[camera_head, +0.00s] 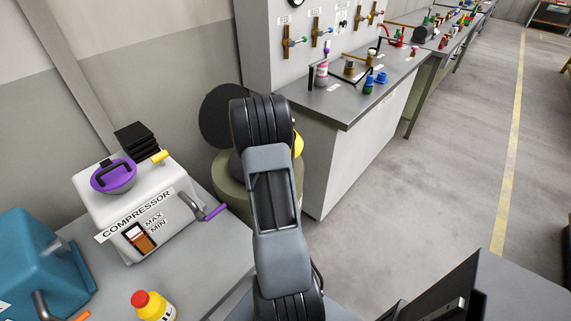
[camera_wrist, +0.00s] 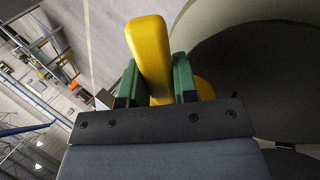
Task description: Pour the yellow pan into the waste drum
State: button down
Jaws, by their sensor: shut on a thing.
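The yellow pan (camera_head: 298,145) shows only as a small yellow edge beside my arm in the head view. In the wrist view its yellow handle (camera_wrist: 148,42) stands between the green pads of my gripper (camera_wrist: 157,78), which is shut on it. The pan's bowl and contents are mostly hidden. The olive waste drum (camera_head: 231,185) stands behind my arm, with a round black lid (camera_head: 218,115) raised at its back. The wrist view shows the drum's pale rim (camera_wrist: 191,22) on the right. My arm hides the drum's mouth, so I cannot tell the pan's tilt.
A white compressor (camera_head: 145,205) with a purple-lidded filler stands on the left bench, near a teal machine (camera_head: 35,270) and a yellow bottle with a red cap (camera_head: 152,306).

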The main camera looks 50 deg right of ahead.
jog(key=shift+w+a+r+g+h, duration=0.1)
jog(key=shift+w+a+g+h, duration=0.1)
jog(key=shift+w+g+h, duration=0.15)
jog(key=g, duration=0.1)
jog(key=g+h, duration=0.1)
jog(key=w+a+g+h+b, duration=0.1)
jog(key=shift+r+h, duration=0.25)
jog(key=shift+w+a+g+h+b, duration=0.3)
jog(key=shift+w+g+h+b, duration=0.1)
jog(key=shift+g+h+b, duration=0.55)
jog(key=shift+w+a+f+g+h+b, duration=0.3)
jog(key=shift+w+a+g+h+b, duration=0.4)
jog(key=shift+g+b, duration=0.6)
dwell(0.4)
notch_tip(320, 180, up, 3)
jog(key=t+y+p, duration=0.2)
jog(key=t+y, duration=0.2)
jog(key=t, duration=0.2)
jog(key=shift+d+y, duration=0.1)
jog(key=shift+y, duration=0.25)
